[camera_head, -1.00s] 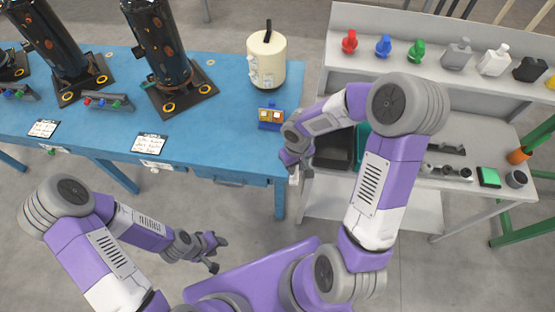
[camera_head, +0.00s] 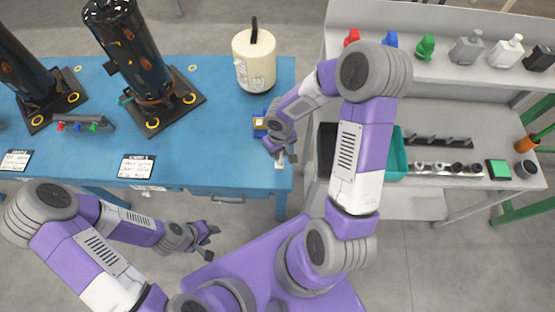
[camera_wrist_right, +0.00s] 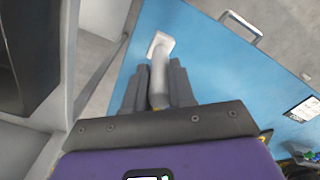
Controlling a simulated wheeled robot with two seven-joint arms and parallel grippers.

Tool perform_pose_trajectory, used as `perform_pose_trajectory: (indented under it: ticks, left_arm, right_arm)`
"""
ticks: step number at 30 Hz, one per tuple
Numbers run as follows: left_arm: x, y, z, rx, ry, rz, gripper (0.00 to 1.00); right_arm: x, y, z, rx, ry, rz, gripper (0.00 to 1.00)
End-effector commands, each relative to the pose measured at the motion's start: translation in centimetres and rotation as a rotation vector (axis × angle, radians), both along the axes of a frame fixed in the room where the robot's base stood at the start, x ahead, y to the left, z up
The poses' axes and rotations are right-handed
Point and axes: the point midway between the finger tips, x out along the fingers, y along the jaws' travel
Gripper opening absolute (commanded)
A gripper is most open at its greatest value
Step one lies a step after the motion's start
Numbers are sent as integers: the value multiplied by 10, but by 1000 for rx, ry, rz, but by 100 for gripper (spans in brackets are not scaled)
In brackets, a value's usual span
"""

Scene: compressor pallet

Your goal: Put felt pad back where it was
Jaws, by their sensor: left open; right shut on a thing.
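My right gripper (camera_head: 283,154) is shut on a pale grey handled piece with a flat, square white end, which I take to be the felt pad (camera_head: 279,164). In the right wrist view the piece (camera_wrist_right: 160,62) sticks out between the two dark fingers (camera_wrist_right: 158,88), its white end foremost. It appears over the front right corner of the blue table (camera_head: 215,170); whether it touches the table I cannot tell. My left gripper (camera_head: 212,236) is open and empty, in front of the table.
A blue box with yellow parts (camera_head: 259,126) is partly hidden behind my right gripper. A cream canister (camera_head: 254,62) stands behind it. Dark cylinders (camera_head: 135,50) stand left. A grey bench (camera_head: 430,185) holds a teal bin (camera_head: 393,160) and a green-topped square (camera_head: 498,169).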

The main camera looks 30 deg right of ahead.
Motion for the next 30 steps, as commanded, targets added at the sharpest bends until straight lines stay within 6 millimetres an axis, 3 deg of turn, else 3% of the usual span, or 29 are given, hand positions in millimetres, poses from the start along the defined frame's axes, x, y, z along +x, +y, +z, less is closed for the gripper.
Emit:
perform_pose_trajectory:
  ticks: [1, 12, 20, 21, 24, 26, 30]
  left_arm:
    - [0, 0, -4, 0, 0, 0, 43]
    - [0, 0, -17, 0, -1, 0, 43]
    - [1, 0, -17, 0, -1, 0, 43]
    - [1, 0, -17, 0, -1, 0, 43]
    - [1, 0, -17, 0, -1, 0, 43]
    - [1, 0, -17, 0, -1, 0, 43]
    - [1, 0, -17, 0, -1, 0, 43]
  right_arm:
    - [0, 1, -11, 2, 1, 1, 0]
    - [0, 0, -53, 1, 0, 1, 0]
    - [1, 0, -57, 2, -2, 0, 0]
    - [1, 0, -57, 2, -2, 0, 28]
    - [1, 0, -57, 1, -2, 0, 44]
    - [1, 0, -56, 1, -2, 0, 50]
    - [1, 0, -56, 1, -2, 0, 50]
